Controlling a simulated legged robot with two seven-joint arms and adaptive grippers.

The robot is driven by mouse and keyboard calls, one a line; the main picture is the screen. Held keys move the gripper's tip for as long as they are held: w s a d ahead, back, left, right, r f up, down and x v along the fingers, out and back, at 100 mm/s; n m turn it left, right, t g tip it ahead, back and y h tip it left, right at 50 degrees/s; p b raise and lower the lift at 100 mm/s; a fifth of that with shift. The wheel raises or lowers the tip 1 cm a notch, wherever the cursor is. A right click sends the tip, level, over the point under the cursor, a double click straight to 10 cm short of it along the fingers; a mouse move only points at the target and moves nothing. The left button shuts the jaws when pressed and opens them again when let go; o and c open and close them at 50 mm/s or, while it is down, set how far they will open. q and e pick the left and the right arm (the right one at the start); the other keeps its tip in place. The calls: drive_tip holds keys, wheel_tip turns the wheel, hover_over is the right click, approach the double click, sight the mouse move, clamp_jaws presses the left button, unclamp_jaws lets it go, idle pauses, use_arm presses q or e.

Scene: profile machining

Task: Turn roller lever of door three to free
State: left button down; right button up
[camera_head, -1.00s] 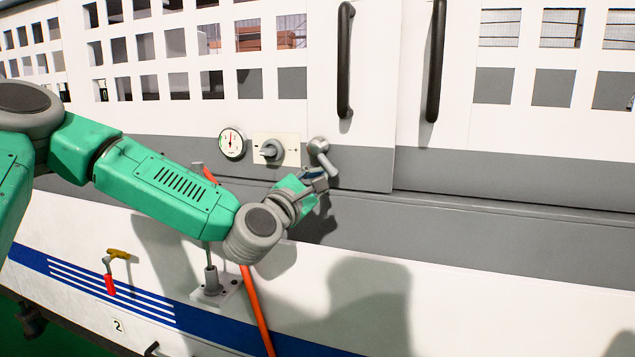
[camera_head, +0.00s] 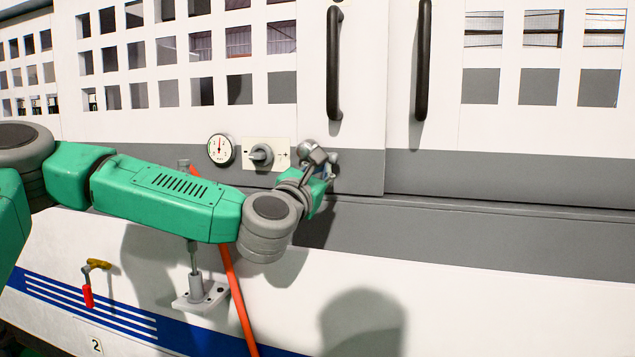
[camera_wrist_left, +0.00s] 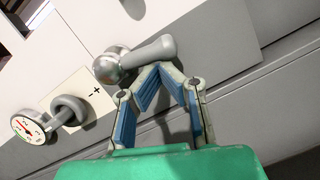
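The grey metal roller lever (camera_head: 312,152) is on the dark grey band of the machine front, right of a rotary switch. In the left wrist view its round hub and stubby handle (camera_wrist_left: 150,54) show just past my fingers, the handle pointing to the upper right. My left gripper (camera_head: 323,172) is at the lever in the head view and partly overlaps it. In the left wrist view its blue-padded fingers (camera_wrist_left: 158,70) bend inward and their tips meet at the handle's lower edge. Whether they grip the handle cannot be told. My right gripper is out of view.
A rotary switch (camera_head: 261,154) and a round gauge (camera_head: 220,150) sit left of the lever. Black door handles (camera_head: 334,65) stand above. An orange bar (camera_head: 236,300) runs below my arm. A red-handled valve (camera_head: 89,285) is at lower left. The right panel is clear.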

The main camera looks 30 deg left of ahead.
use_arm(q)
drive_tip(key=shift+d+r, duration=0.25)
drive_tip(key=shift+r, duration=0.15)
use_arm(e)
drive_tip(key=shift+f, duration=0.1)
use_arm(q)
drive_tip(key=shift+f, duration=0.1)
idle(0.3)
drive_tip(key=s+f, duration=0.2)
drive_tip(key=s+d+f+b, duration=0.1)
drive_tip(key=s+f, duration=0.1)
drive_tip(key=s, duration=0.1)
drive_tip(key=s+f+b, duration=0.1)
drive_tip(key=s+f, duration=0.1)
drive_tip(key=s, duration=0.1)
drive_tip(key=shift+s+d+f, duration=0.15)
drive_tip(key=shift+d, duration=0.2)
drive_tip(key=shift+s+d+f, duration=0.1)
drive_tip(key=shift+s+f, duration=0.05)
drive_tip(key=shift+s, duration=0.35)
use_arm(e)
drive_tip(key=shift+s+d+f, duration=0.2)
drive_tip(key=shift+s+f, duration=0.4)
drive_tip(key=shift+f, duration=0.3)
